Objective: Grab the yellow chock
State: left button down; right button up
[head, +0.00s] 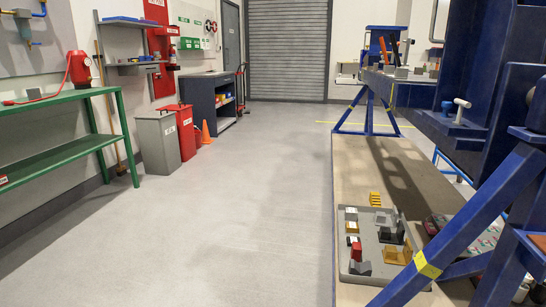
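Several yellow pieces show at the lower right. A bright yellow stepped or ribbed block (375,198), which looks like the chock, sits on the beige floor board just beyond a grey tray (347,279). In the tray are an amber bracket-like piece (397,255) at the right and a small yellow piece (352,227) at the left. I cannot tell for certain which one is the chock. Neither of my grippers is in view.
A blue steel frame (480,215) with slanting legs stands close at the right, beside the tray. The beige board (352,175) lies along it. A green bench (60,165) is at the left, bins (158,142) behind it. The grey floor between is clear.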

aim_at(374, 200)
jog(key=i+j+u, duration=0.1)
jog(key=i+j, duration=0.2)
jog(key=j, duration=0.15)
jog(key=i+j, duration=0.3)
jog(key=i, duration=0.15)
jog(key=i+j, duration=0.3)
jog(key=i, duration=0.15)
jog(key=i+j+u, duration=0.1)
jog(key=i+j, duration=0.2)
jog(key=i+l+z, duration=0.1)
jog(key=i+z, duration=0.2)
jog(key=i, duration=0.3)
jog(key=i+j+z, duration=0.1)
jog(key=i+z, duration=0.15)
jog(key=i, duration=0.35)
jog(key=i+j+z, duration=0.3)
jog(key=i, duration=0.35)
jog(key=l, duration=0.1)
